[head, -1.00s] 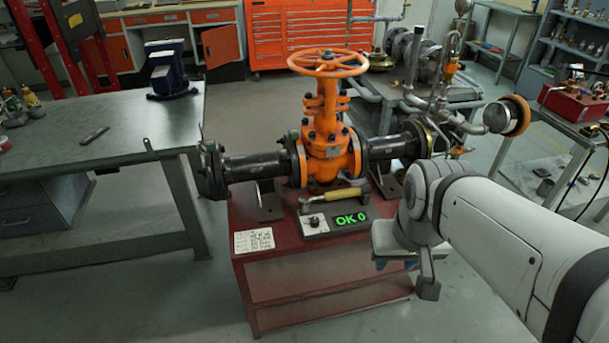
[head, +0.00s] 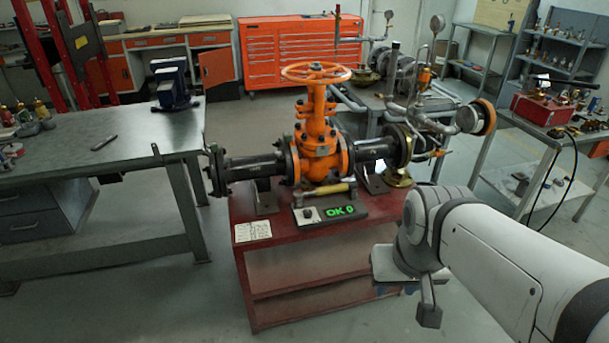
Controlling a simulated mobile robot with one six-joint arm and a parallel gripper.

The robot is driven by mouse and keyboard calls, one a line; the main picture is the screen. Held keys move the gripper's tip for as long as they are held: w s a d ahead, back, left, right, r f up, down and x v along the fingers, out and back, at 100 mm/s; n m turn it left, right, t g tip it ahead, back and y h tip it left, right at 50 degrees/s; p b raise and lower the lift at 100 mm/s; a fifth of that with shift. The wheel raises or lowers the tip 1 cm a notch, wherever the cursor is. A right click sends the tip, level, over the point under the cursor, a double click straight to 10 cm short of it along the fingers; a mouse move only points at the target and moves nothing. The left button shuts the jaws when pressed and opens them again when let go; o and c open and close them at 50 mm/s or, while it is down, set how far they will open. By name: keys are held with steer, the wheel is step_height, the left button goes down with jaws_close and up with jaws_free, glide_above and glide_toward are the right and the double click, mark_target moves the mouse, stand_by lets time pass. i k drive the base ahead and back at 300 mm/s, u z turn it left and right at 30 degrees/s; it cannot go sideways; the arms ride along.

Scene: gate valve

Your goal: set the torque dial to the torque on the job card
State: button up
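The torque dial (head: 307,213) is a small dark knob on a pale panel at the left of a dark box. The box's green display (head: 341,210) reads "OK 0". A yellow-handled tool (head: 329,190) lies along the box's back edge. The white job card (head: 253,231) lies on the red bench's front left; its handwriting is too small to read. My gripper (head: 406,287) is at the end of my arm, to the right of the box and beyond the bench's front right corner. Its fingers are mostly hidden, so its opening does not show. It is apart from the dial.
The orange gate valve (head: 319,150) with its black pipes stands behind the box on the red bench (head: 285,246). A grey worktable (head: 60,150) with a blue vise (head: 174,85) is at left. The floor in front is clear.

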mark_target(307, 212)
steer(key=z, duration=0.1)
steer(key=i, duration=0.95)
steer(key=u, duration=0.05)
